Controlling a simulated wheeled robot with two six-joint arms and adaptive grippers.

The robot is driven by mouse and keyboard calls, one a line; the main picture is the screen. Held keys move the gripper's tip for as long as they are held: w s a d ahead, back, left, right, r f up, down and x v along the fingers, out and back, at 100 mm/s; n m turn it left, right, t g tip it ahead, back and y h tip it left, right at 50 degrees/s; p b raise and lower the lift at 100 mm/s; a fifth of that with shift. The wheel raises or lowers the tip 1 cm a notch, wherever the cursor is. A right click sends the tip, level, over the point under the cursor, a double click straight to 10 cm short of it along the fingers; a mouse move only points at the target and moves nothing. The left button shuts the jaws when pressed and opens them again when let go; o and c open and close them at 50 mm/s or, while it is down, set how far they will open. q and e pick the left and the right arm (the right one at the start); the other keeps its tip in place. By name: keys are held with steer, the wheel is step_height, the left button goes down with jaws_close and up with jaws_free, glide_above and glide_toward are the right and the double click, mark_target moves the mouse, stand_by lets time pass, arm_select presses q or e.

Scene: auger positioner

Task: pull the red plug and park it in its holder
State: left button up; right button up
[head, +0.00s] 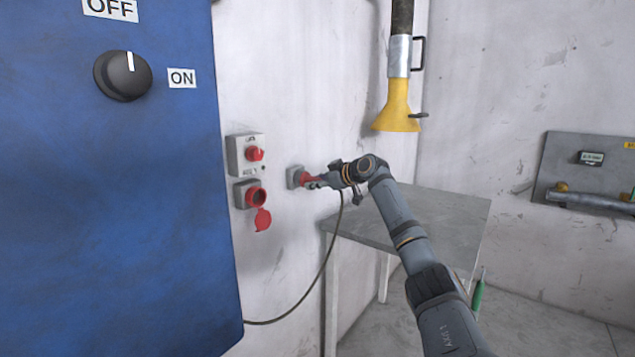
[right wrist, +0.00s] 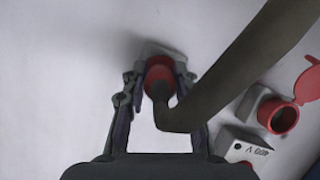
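The red plug (right wrist: 159,76) sits in a grey wall holder (head: 294,176), which also shows behind it in the right wrist view (right wrist: 152,48). Its dark cable (right wrist: 205,90) bends away from the plug and, in the head view, hangs down the wall. My right gripper (right wrist: 159,84) has its two fingers apart, one on each side of the plug, seemingly with small gaps. In the head view this gripper (head: 314,181) is at the holder and partly covers the plug. The red socket (head: 256,196) to the left is empty, its red lid (head: 262,219) hanging open. My left gripper is not in view.
A switch box with a red knob (head: 255,154) is above the socket. A blue cabinet (head: 110,200) fills the left. A grey table (head: 440,210) stands under my right arm. A yellow funnel-ended pipe (head: 397,108) hangs above.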

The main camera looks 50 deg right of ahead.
steer(key=o, duration=0.4)
step_height(320, 180, up, 10)
steer(key=shift+f, duration=0.1)
stand_by(0.4)
stand_by(0.6)
